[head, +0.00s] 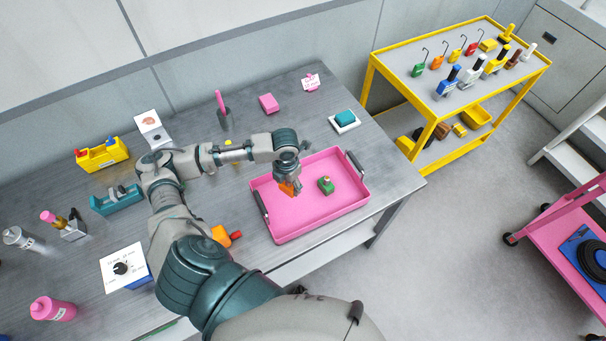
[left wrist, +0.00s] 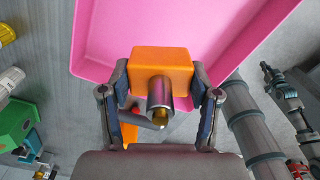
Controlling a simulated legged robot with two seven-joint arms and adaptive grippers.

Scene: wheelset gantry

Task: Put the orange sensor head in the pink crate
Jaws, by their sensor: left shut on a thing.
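The orange sensor head (head: 287,189) is a small orange block with a metal cylinder. It shows large in the left wrist view (left wrist: 162,66), between the two fingers. My left gripper (head: 291,181) is shut on it, with one finger on each side. In the head view the held block appears over the left part of the pink crate (head: 292,231); its exact height above the crate floor is hard to tell. The crate's wall and floor show behind it in the left wrist view (left wrist: 225,28). My right gripper is not in view.
A green part (head: 325,185) lies inside the crate, right of the gripper. An orange part with a red end (head: 222,236) lies on the table left of the crate. A teal block on a white base (head: 345,121) stands behind. A yellow cart (head: 434,121) is at right.

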